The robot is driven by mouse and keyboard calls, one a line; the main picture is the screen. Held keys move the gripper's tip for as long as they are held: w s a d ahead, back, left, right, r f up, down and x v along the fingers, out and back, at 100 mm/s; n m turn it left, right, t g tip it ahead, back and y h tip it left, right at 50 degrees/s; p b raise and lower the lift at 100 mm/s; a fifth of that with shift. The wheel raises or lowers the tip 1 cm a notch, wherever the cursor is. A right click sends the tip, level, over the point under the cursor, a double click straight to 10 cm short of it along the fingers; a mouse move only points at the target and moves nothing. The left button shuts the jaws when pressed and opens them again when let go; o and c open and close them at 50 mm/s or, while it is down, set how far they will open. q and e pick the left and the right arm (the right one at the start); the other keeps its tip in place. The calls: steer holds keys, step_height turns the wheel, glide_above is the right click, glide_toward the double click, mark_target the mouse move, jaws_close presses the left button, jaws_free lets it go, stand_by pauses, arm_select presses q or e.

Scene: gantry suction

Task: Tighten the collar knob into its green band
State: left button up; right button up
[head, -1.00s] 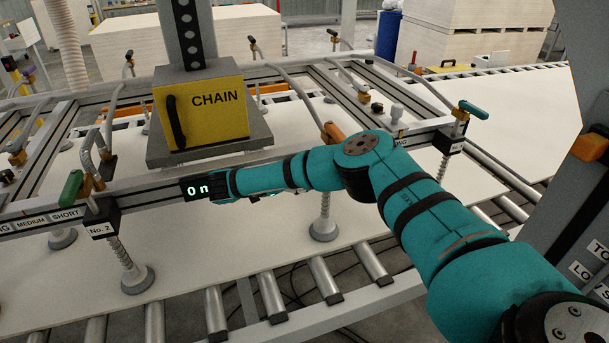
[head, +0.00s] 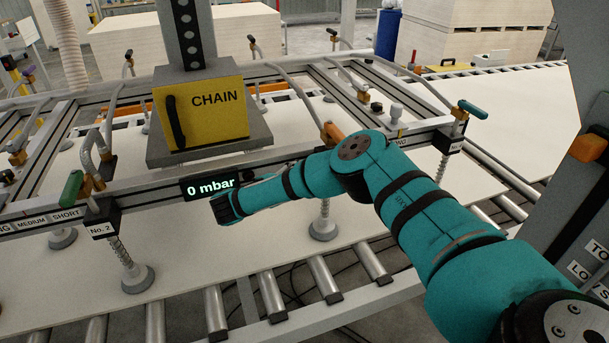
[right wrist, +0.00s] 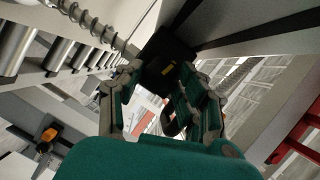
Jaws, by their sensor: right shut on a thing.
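My right gripper (head: 226,208) is at the end of the teal arm, just below the gauge display (head: 210,186), which reads 0 mbar. In the right wrist view its jointed fingers (right wrist: 158,82) reach up to a dark block (right wrist: 168,52) with a small yellow mark. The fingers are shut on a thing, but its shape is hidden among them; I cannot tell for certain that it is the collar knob. No green band can be made out there. My left gripper is out of view.
The gantry's front rail (head: 150,194) runs across, with spring suction cups (head: 137,278) below it over a pale board (head: 180,285). A yellow CHAIN box (head: 222,125) stands behind the display. Rollers (head: 323,279) lie in front. A panel with an orange knob (head: 588,148) stands at right.

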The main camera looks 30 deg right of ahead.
steer(key=shift+f, duration=0.1)
stand_by(0.3)
steer(key=o, duration=1.1)
steer(key=shift+o, duration=0.2)
steer(key=shift+a, duration=0.1)
steer(key=s+a+r, duration=0.1)
steer(key=a, duration=1)
steer(key=shift+s+a+r+m, duration=0.25)
steer(key=shift+s+a+m, duration=0.05)
steer(key=shift+s+a, duration=0.1)
